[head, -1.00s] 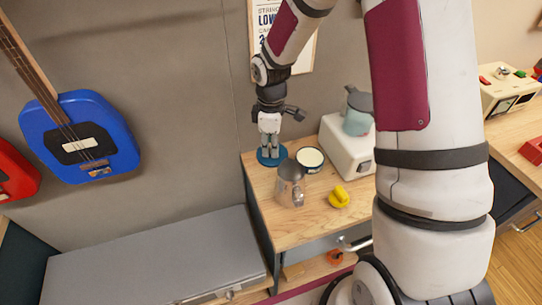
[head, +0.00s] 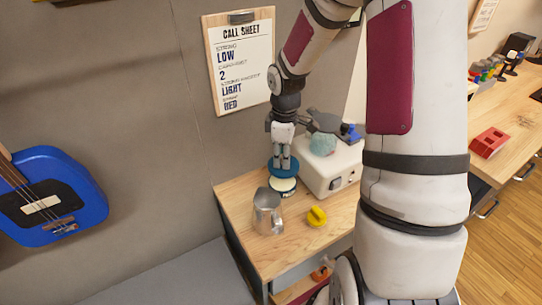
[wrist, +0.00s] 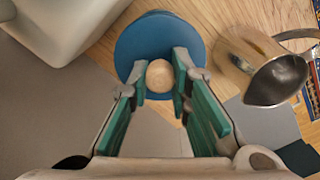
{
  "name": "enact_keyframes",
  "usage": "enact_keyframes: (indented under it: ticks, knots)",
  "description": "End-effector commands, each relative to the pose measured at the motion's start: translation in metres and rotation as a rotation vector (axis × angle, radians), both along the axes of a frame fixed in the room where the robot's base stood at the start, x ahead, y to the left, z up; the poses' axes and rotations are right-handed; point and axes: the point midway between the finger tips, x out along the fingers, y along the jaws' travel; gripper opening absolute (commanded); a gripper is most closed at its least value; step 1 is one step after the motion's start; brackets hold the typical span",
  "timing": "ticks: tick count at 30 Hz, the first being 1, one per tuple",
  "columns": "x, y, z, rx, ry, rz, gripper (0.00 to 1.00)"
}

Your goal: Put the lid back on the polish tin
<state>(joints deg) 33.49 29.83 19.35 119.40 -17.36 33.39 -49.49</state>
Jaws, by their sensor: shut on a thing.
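The round blue lid (head: 282,171) hangs below my gripper (head: 283,160) in the head view. In the wrist view, my gripper (wrist: 160,82) is shut on the small wooden knob (wrist: 160,76) of the blue lid (wrist: 135,43). The open polish tin (head: 285,185), with its pale top and dark side, stands on the wooden counter just under the lid. The lid looks close above the tin's back part; I cannot tell whether they touch. In the wrist view the lid hides the tin.
A metal pitcher (head: 267,212) stands in front of the tin, and a yellow object (head: 316,216) lies to its right. A white machine (head: 330,168) is close on the right. The wooden counter (head: 290,238) is bare at the front.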

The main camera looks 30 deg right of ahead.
Motion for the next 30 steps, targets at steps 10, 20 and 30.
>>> enact_keyframes:
  ticks: [10,20,30]
  knots:
    - [0.002,0.0,-0.023,-0.001,0.001,0.001,0.0]
    - [0.001,0.0,-0.052,0.0,0.001,0.0,0.0]
    - [0.001,0.0,-0.063,0.0,0.0,0.001,0.0]
